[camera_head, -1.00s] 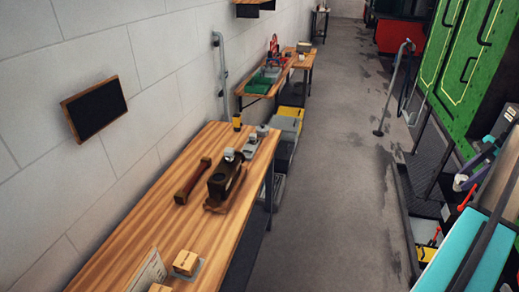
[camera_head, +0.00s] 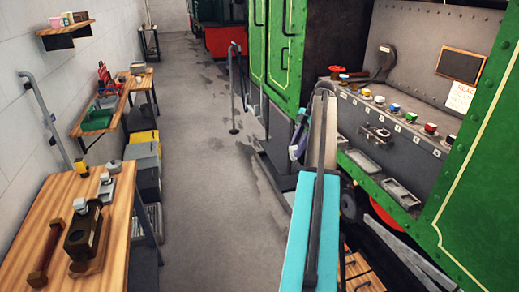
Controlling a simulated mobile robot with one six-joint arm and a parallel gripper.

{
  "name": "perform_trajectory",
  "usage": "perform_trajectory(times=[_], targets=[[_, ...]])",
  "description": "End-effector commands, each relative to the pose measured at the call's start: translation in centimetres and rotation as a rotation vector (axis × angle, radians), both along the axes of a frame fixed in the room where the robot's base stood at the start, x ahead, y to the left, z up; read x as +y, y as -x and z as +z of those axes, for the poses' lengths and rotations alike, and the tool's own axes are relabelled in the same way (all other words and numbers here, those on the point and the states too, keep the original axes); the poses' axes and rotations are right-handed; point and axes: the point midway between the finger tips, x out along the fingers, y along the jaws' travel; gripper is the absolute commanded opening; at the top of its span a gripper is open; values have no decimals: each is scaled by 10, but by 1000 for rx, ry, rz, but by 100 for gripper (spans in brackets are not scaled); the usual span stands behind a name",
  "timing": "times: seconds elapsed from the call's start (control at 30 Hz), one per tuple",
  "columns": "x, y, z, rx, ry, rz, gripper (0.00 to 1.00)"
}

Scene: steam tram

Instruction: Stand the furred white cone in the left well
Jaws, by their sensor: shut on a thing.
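My gripper (camera_head: 297,148) shows small beyond my turquoise arm, in front of the green tram side. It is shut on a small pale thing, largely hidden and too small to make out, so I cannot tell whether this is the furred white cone. Two shallow grey recesses lie on the tram's ledge to the right, a left one (camera_head: 359,161) and a right one (camera_head: 401,192). I cannot tell if either is the well meant. I cannot pick out the cone for sure anywhere else.
A wooden bench (camera_head: 40,200) at the left holds a dark block (camera_head: 82,238), a brown roller (camera_head: 44,257) and small pale-topped fittings. The tram's panel (camera_head: 395,120) carries a row of coloured knobs. The grey floor (camera_head: 195,200) between is clear; a thin post (camera_head: 232,90) stands farther back.

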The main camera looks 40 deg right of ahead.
Motion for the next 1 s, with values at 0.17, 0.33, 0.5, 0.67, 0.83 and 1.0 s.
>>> perform_trajectory(times=[0.17,0.33,0.5,0.67,0.83,1.0], targets=[[52,-36,-4,-1,0,-76,2],[108,-71,-6,-2,1,-174,2],[165,-101,-9,-1,1,-276,2],[218,-124,-11,-2,0,-370,2],[272,-142,-13,-3,2,-466,2],[323,-154,-15,-2,1,-559,2]])
